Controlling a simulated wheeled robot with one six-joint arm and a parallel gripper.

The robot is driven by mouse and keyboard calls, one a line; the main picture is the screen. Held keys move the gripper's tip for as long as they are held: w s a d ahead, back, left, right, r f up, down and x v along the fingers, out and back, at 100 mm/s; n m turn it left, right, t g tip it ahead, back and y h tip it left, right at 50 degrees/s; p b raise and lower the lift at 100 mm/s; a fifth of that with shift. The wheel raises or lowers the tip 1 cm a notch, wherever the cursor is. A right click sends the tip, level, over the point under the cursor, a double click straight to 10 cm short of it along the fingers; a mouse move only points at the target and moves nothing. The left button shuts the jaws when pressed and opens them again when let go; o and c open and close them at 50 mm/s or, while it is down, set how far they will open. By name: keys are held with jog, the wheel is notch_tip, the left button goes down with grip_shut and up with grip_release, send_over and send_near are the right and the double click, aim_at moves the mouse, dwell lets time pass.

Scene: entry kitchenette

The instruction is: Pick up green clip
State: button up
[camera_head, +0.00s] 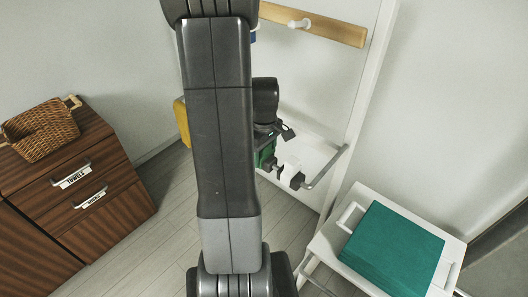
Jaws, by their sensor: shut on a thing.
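The green clip (265,153) shows as a small green piece just right of my arm, near the white rack; its left side is hidden behind my arm. My gripper (270,136) points down at it and is shut on it. The fingertips are small and partly covered, so the exact grip is hard to see. A small white piece (291,164) sits just right of the green clip, on or near the rack's rail; I cannot tell if they touch.
A metal rail (328,166) juts from the white rack frame (357,95). A wooden peg board (335,28) is above. A white cart (447,270) with a teal block (393,248) stands lower right. A brown drawer cabinet (115,205) with a wicker basket (42,130) stands left.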

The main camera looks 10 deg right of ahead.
notch_tip(320, 180, up, 10)
jog(key=shift+b, duration=0.55)
dwell(0.4)
